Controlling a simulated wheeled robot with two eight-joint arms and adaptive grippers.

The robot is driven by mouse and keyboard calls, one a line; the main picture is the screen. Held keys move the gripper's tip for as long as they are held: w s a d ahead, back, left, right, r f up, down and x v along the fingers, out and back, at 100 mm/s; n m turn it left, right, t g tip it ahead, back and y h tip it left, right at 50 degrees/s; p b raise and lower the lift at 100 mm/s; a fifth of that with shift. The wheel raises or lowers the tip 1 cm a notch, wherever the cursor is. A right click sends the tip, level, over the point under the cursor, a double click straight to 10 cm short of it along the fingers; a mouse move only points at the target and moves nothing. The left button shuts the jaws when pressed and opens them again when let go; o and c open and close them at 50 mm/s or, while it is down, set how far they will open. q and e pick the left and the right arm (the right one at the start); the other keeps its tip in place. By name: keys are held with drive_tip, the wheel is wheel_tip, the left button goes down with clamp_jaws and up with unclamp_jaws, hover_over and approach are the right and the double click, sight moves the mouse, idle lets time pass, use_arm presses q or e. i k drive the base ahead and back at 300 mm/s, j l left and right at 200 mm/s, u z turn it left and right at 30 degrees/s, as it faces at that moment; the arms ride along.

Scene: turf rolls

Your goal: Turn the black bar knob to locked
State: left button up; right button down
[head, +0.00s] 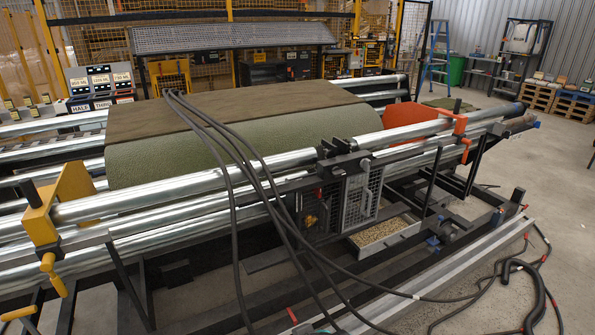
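Several dark knob-like parts show in the head view, and I cannot tell which is the black bar knob or whether any is locked. One black knob (31,193) stands upright on the yellow bracket (72,186) at the left. A smaller black knob (457,105) stands on the orange bracket (459,124) at the right. A black clamp block (343,146) sits on the rollers near the middle, above a mesh guard (361,195). No locked marking is readable. Neither of my grippers is in view.
A green turf roll (240,148) lies across silver rollers (190,184). Black hoses (232,205) drape over the front and trail onto the floor at the right. A tray of pellets (380,232) sits below the rollers. Open floor (540,170) lies at the right.

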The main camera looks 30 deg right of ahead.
sight(336, 172)
drive_tip(key=i+l+z, duration=0.1)
drive_tip(key=z, duration=1.4)
drive_tip(key=i+l, duration=0.05)
